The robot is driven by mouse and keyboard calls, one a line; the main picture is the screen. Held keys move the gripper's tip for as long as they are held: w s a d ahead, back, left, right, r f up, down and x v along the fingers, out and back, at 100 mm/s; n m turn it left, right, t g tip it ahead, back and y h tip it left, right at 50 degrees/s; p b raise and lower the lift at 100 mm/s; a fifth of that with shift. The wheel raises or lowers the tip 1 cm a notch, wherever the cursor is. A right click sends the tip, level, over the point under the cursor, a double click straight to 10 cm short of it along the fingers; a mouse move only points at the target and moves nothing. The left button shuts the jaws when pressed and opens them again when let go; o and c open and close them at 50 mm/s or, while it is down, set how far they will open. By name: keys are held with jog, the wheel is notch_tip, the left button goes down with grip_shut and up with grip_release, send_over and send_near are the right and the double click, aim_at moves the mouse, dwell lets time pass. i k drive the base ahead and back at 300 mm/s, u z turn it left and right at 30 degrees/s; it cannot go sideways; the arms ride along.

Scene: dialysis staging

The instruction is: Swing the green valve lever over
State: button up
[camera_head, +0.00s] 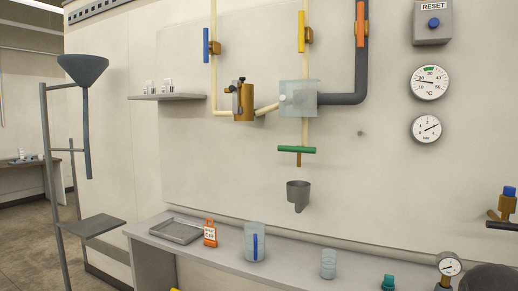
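The green valve lever (296,149) is a flat bar lying horizontally across the lower end of a vertical cream pipe on the wall. A short brown stub (298,160) shows just below it. Above it the pipe runs up to a pale translucent box (312,101). A grey funnel cup (298,193) is fixed to the wall below the lever, apart from it. My gripper is not in view, and nothing touches the lever.
Blue (206,45), yellow (301,25) and orange (361,22) levers stand vertical on other pipes. The wall around the green lever is clear.

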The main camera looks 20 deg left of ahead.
aim_at(298, 149)
jog(key=u, duration=0.65)
jog(key=i, duration=1.05)
jog(key=u, duration=0.25)
